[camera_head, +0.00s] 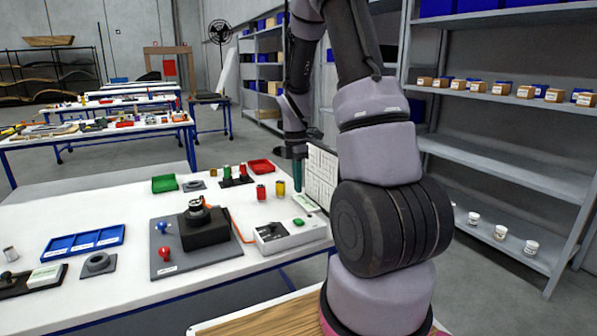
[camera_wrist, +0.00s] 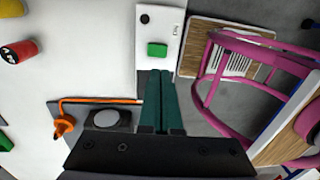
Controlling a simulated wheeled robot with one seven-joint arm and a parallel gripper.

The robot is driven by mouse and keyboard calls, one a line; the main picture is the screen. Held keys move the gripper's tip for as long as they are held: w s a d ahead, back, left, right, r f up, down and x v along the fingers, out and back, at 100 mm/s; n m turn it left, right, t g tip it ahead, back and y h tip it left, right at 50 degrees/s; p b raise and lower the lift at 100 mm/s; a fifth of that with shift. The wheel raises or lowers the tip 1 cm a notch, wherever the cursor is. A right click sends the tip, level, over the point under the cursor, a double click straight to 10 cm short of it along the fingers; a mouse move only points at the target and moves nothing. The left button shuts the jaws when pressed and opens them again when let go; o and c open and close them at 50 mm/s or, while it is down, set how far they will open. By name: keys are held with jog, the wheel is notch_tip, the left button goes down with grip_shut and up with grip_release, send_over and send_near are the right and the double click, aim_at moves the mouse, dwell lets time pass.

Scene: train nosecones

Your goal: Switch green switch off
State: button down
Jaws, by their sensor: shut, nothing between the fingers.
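The green switch (camera_head: 298,222) is a small green block on top of a white and grey box (camera_head: 275,243) near the table's right edge. In the wrist view the green switch (camera_wrist: 157,50) sits on the white panel (camera_wrist: 170,20), just beyond my fingertips. My gripper (camera_head: 298,182) points down above the table, near the box. Its two dark green fingers are closed together and empty in the wrist view (camera_wrist: 160,76). The tips appear close to the switch, but I cannot tell the exact height gap. The switch's on or off position is not clear.
An orange cable (camera_head: 240,228) runs by the box towards a grey plate with a black block (camera_head: 200,229). Red (camera_head: 261,192) and yellow (camera_head: 280,188) cylinders stand behind the box. A blue tray (camera_head: 84,242) lies at the left.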

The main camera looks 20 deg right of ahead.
jog(key=shift+w+r, duration=0.2)
jog(key=shift+r, duration=1.85)
jog(key=s+a+r+m+t, duration=0.2)
jog(key=s+a+r+m, duration=0.15)
jog(key=r+m, duration=0.35)
jog(key=s+a+r+m+t, duration=0.2)
jog(key=s+a+r+m, duration=0.15)
jog(key=r, duration=0.55)
jog(key=s+a+r+m+t+y, duration=0.1)
jog(key=s+a+r+m+t, duration=0.1)
jog(key=s+m, duration=0.4)
jog(key=s+a+r+m+t+y, duration=0.1)
jog(key=s+r+m+t, duration=0.1)
jog(key=s+r+m, duration=0.3)
jog(key=shift+s+a+r+m, duration=0.15)
jog(key=shift+s+a+m, duration=0.3)
jog(key=shift+s, duration=0.55)
